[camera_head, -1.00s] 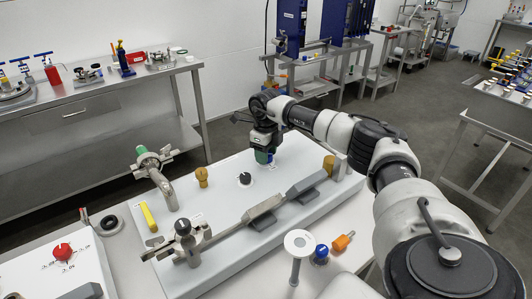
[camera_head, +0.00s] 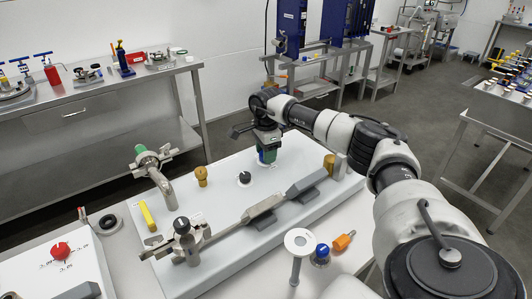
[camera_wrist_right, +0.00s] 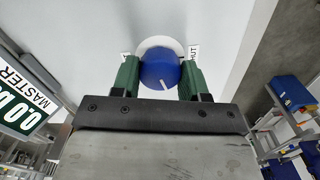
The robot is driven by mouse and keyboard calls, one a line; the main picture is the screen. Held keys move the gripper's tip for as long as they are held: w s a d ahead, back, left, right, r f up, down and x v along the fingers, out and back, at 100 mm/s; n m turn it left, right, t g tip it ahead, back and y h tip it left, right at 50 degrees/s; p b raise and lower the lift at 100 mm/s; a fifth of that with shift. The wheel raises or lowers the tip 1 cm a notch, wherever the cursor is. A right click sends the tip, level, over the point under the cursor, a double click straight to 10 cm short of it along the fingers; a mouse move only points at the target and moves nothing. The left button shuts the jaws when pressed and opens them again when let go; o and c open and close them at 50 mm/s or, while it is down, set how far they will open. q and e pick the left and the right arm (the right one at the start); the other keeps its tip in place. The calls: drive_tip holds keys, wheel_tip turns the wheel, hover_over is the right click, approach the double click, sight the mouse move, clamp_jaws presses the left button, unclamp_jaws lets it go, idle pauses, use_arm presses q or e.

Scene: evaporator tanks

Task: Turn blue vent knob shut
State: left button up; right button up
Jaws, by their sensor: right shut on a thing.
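The blue vent knob (camera_wrist_right: 158,68) is round with a white pointer line and sits on a white round base on the pale panel. In the right wrist view the green fingers of my right gripper (camera_wrist_right: 159,78) stand on both sides of it, closed on it. The pointer line is on the knob's lower edge in that view. A label ending in "UT" (camera_wrist_right: 194,52) is right of the knob; another label at left is partly hidden by a finger. In the head view my right gripper (camera_head: 267,154) is at the panel's far side and hides the knob. My left gripper is not in view.
A red knob (camera_head: 61,250) is at left. Another blue knob (camera_head: 321,252) stands in front.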

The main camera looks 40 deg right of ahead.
drive_tip(key=n, duration=0.7)
drive_tip(key=shift+w+r+b, duration=0.1)
drive_tip(key=shift+b, duration=0.25)
drive_tip(key=n, duration=0.3)
drive_tip(key=shift+n, duration=0.4)
drive_tip(key=shift+n+b, duration=0.35)
drive_tip(key=shift+n, duration=1.65)
drive_tip(key=o, duration=0.9)
drive_tip(key=shift+o, duration=0.2)
wheel_tip(320, 180, up, 11)
drive_tip(key=b, duration=0.1)
